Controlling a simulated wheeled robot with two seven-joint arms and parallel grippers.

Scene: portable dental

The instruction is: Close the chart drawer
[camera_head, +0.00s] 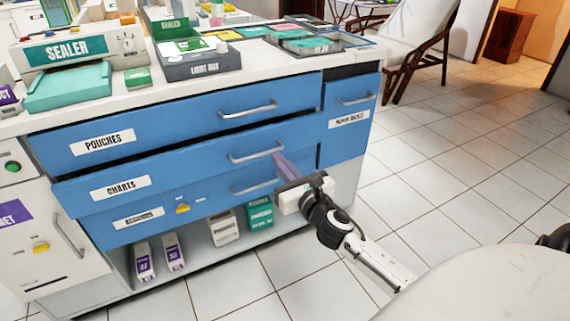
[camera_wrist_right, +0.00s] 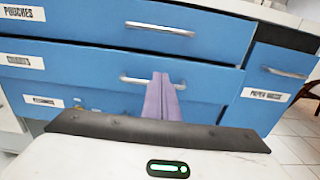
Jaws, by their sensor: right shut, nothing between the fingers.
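The chart drawer (camera_head: 205,160) is the middle blue drawer, labelled CHARTS, with a silver bar handle (camera_head: 257,150). Its front stands close to the cabinet face; a dark gap shows above it, and I cannot tell exactly how far out it is. My right gripper (camera_head: 279,157) is shut and empty, its purple fingers pointing at the drawer front near the right end of the handle. In the right wrist view, the shut fingers (camera_wrist_right: 160,77) overlap the handle (camera_wrist_right: 137,80); whether they touch is unclear. My left gripper is not in view.
The POUCHES drawer (camera_head: 190,116) lies above, and another blue drawer (camera_head: 220,192) with a handle lies below. A narrow drawer (camera_head: 350,118) is at the right. Boxes stand on the open bottom shelf.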

